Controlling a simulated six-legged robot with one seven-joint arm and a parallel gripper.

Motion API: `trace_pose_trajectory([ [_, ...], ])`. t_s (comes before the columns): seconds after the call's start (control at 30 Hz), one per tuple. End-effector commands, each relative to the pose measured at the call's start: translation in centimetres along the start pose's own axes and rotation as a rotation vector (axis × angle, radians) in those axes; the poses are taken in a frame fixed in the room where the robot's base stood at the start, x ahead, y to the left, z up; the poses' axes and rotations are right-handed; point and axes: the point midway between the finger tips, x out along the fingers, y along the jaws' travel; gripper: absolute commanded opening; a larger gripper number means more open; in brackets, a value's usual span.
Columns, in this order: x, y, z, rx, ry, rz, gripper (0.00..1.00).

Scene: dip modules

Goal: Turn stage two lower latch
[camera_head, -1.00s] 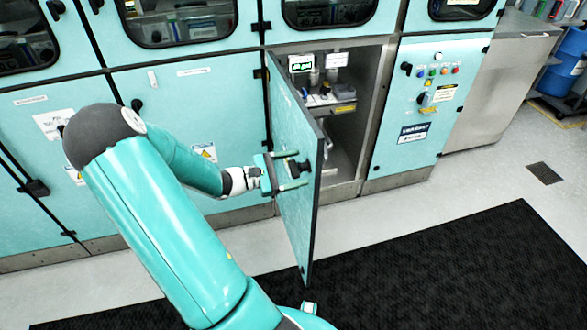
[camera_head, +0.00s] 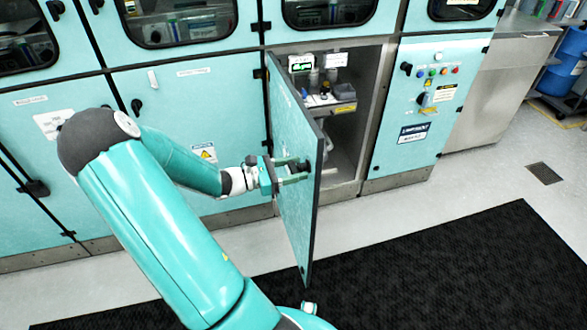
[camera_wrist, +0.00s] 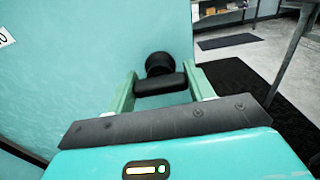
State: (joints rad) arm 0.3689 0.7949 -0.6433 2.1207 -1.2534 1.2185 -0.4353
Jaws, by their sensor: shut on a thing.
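The black latch (camera_wrist: 158,66) is a round knob with a bar handle on the teal door. My gripper (camera_wrist: 160,85) has its two green fingers at either end of the bar and is shut on it in the wrist view. In the head view my gripper (camera_head: 290,172) is at the outer face of the open cabinet door (camera_head: 296,220), and the latch (camera_head: 303,166) shows near the door's free edge. The door stands swung out from its cabinet.
The open compartment (camera_head: 343,140) behind the door holds small items and a yellow-labelled shelf. A control panel (camera_head: 425,100) with knobs and buttons is to its right. A black mat (camera_head: 430,275) lies on the floor in front. Closed teal cabinet doors (camera_head: 190,100) are on the left.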

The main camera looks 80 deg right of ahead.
Motion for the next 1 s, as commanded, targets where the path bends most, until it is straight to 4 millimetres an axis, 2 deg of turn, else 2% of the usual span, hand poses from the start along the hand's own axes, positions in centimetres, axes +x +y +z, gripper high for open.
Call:
trace_pose_trajectory([
  [0.3, 0.0, 0.0, 0.0, -0.013, 0.000, 0.001, 0.30],
  [0.33, 0.0, 0.0, 0.0, -0.013, 0.000, 0.001, 0.59],
  [0.4, 0.0, 0.0, 0.0, -0.013, 0.000, 0.001, 0.72],
  [0.43, 0.0, 0.0, 0.0, -0.012, 0.000, 0.001, 0.75],
  [0.77, -0.3, 0.0, 0.0, -0.011, 0.000, 0.001, 0.75],
  [0.87, -1.3, 0.1, 0.0, -0.010, 0.000, 0.002, 0.75],
  [1.0, -3.8, 0.1, 0.0, -0.009, 0.000, 0.005, 0.75],
])
